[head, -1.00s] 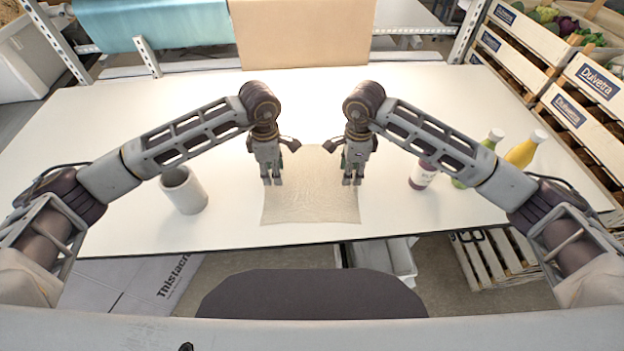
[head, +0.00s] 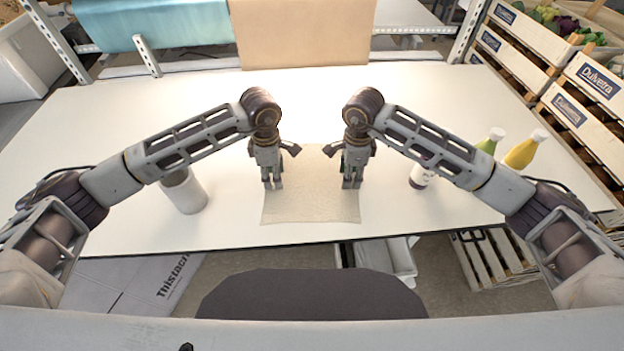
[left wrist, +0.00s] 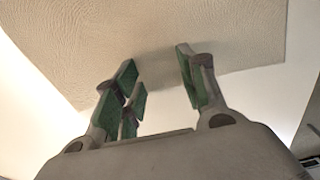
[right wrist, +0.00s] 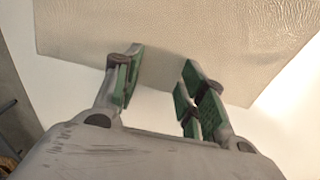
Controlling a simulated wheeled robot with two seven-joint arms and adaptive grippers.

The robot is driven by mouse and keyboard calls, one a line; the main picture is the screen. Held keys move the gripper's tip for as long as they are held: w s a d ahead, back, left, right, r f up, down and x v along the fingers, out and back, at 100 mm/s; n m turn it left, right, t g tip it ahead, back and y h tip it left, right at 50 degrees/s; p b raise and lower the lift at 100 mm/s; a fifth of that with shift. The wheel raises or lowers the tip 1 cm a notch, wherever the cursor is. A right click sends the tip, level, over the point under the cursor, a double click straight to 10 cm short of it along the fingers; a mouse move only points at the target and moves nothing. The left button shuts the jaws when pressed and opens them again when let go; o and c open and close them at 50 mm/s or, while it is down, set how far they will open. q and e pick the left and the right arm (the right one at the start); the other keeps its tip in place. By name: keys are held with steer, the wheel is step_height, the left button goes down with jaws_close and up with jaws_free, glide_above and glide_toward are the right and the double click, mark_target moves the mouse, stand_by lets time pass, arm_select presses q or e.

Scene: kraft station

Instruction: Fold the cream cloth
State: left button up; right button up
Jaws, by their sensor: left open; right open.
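The cream cloth (head: 311,205) lies flat and spread out on the white table, near its front edge. It also shows in the left wrist view (left wrist: 150,30) and the right wrist view (right wrist: 160,35). My left gripper (head: 273,187) is open and points down at the cloth's left side. My right gripper (head: 351,186) is open and points down at the cloth's right side. In the left wrist view the green-padded fingers (left wrist: 158,85) are apart and empty near the cloth's edge. In the right wrist view the fingers (right wrist: 158,80) are likewise apart and empty. Contact with the cloth cannot be told.
A grey cylindrical container (head: 184,192) stands left of the cloth, partly behind my left arm. Several bottles, including a yellow one (head: 523,150) and a dark one (head: 421,176), stand at the right. Labelled wooden crates (head: 570,110) stand beyond. The white table (head: 130,130) is clear at left.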

stand_by(0.3)
arm_select(q)
steer(key=shift+s+f, duration=0.1)
steer(key=shift+f, duration=0.1)
jaws_close()
arm_select(e)
steer(key=shift+s+f, duration=0.1)
steer(key=shift+f, duration=0.1)
jaws_close()
arm_select(q)
steer(key=shift+r, duration=0.2)
arm_select(e)
steer(key=shift+r, duration=0.25)
